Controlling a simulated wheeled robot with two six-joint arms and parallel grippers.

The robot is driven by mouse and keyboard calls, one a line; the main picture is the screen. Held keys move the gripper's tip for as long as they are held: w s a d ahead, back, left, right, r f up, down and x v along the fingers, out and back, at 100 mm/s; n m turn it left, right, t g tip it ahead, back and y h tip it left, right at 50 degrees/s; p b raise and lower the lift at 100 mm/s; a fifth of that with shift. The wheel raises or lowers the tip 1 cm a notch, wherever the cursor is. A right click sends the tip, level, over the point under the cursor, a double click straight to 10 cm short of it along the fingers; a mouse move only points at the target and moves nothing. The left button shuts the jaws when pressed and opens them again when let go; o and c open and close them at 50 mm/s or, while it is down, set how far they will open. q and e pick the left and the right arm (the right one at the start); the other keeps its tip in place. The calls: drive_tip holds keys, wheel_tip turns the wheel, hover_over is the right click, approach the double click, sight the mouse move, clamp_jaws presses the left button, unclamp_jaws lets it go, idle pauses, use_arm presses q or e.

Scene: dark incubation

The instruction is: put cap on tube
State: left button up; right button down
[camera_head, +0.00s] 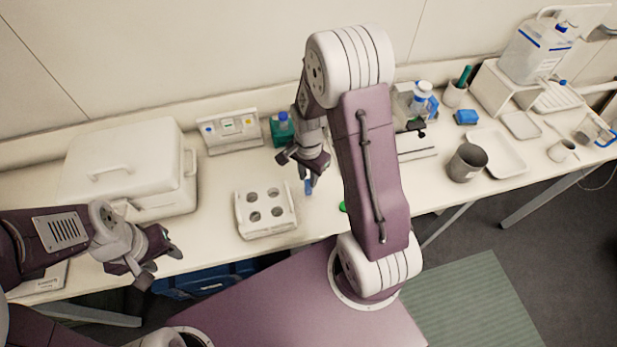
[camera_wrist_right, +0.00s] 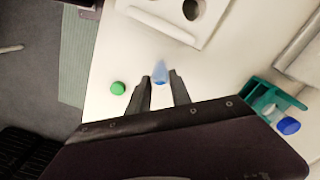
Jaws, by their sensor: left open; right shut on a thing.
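A small blue tube (camera_head: 308,187) is held in my right gripper (camera_head: 310,170), just to the right of the white rack, over the bench. In the right wrist view the tube (camera_wrist_right: 160,71) shows its tapered, translucent blue end between the fingertips; its other end is hidden. A green cap (camera_wrist_right: 118,88) lies on the bench beside the right gripper, apart from it. In the head view the cap (camera_head: 343,207) is partly hidden by my right arm. My left gripper (camera_head: 158,266) is open and empty at the bench's front edge, left of the rack.
A white rack (camera_head: 240,222) with several empty holes stands near the front edge. A white lidded box (camera_head: 125,165) stands at left. Behind are a control panel (camera_head: 231,133) and a teal holder (camera_head: 283,138) with a blue-capped bottle. A grey mug (camera_head: 467,163) and trays stand at right.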

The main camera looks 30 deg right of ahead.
drive_tip(key=shift+f, duration=0.6)
drive_tip(key=shift+w+f, duration=0.25)
drive_tip(key=shift+s+f, duration=0.1)
drive_tip(key=c, duration=1.2)
unclamp_jaws()
drive_tip(key=shift+o, duration=0.2)
